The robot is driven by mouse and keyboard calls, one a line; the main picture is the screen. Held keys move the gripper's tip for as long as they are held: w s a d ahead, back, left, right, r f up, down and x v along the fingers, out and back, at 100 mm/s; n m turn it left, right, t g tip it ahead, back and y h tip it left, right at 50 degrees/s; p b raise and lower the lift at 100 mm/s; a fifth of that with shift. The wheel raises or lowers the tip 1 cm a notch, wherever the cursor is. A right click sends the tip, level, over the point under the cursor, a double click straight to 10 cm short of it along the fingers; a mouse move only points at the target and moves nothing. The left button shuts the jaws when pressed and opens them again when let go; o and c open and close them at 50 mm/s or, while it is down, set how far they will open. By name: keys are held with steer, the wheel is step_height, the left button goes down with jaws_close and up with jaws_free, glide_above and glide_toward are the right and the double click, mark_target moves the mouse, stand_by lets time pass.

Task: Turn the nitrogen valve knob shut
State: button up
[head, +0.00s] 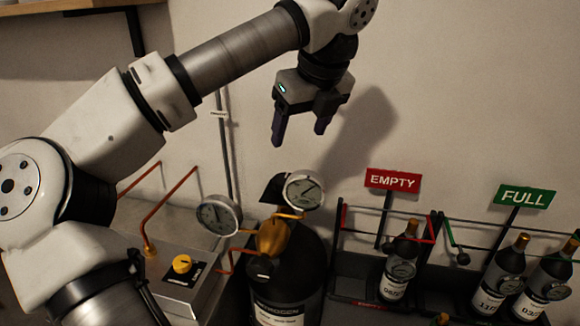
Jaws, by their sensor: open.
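A dark cylinder (300,255) with a label reading NITROGEN stands at the bottom centre in the head view. A brass regulator (272,237) with two round gauges, left (218,215) and right (304,190), sits on its top. A yellow knob (182,263) stands on a box with a dark label, left of the cylinder; the label is too small to read. I cannot tell for sure whether this is the nitrogen valve knob. My gripper (299,136) is open and empty, fingers pointing down, above the gauges and apart from them.
Copper pipes (170,208) rise behind the knob box. At right, racks hold bottles under a red EMPTY sign (392,180) and a green FULL sign (525,197). A shelf (60,8) is at the upper left. The wall around my gripper is bare.

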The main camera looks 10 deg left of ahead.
mark_target(285, 179)
steer(key=p+x, duration=0.3)
steer(key=x, duration=1)
steer(key=shift+s+d+f+p, duration=0.1)
steer(key=shift+s+d+p, duration=0.05)
steer(key=shift+p, duration=0.2)
steer(key=c, duration=1)
